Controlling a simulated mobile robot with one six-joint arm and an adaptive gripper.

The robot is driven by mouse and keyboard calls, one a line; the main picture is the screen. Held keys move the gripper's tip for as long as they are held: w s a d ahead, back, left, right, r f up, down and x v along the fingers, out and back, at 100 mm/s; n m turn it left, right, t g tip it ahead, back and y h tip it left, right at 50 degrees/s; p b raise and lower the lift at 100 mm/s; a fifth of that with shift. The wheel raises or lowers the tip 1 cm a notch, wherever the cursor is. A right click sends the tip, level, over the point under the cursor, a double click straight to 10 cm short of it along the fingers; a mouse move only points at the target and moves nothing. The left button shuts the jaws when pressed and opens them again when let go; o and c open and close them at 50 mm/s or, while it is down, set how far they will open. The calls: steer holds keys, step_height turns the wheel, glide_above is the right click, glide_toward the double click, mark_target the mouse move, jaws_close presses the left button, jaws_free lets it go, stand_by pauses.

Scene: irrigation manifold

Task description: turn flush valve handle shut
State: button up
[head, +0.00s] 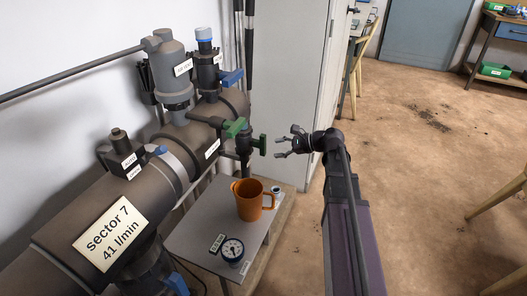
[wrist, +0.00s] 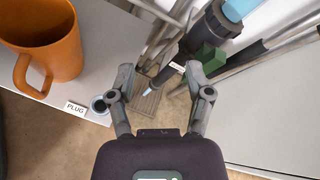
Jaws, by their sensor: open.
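Valves with green handles sit on the front of the manifold pipe in the head view. One green handle (head: 235,127) is at the upper left, and another green handle (head: 262,145) stands upright at the right end of a dark fitting. I cannot read which label names the flush valve. My gripper (head: 281,147) is open and empty, just right of the right green handle, with a small gap. In the wrist view my gripper (wrist: 159,73) is open, with a green part (wrist: 211,60) beyond the right finger.
A pale cabinet (head: 290,80) rises behind my gripper. Blue-handled valves (head: 231,77) sit higher on the manifold.

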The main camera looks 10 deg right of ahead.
mark_target(265, 141)
steer(key=w+d+f+m+t+y+b, duration=0.2)
steer(key=w+d+f+m+t+b, duration=0.2)
steer(key=d+b, duration=0.4)
steer(key=w+f+m+b, duration=0.1)
steer(key=m+b, duration=0.1)
steer(key=b, duration=0.1)
steer(key=shift+f+m+y, duration=0.25)
steer(key=shift+m+y, duration=0.15)
steer(key=shift+a, duration=0.1)
steer(key=shift+x, duration=6.8)
steer(key=shift+c, duration=0.2)
jaws_close()
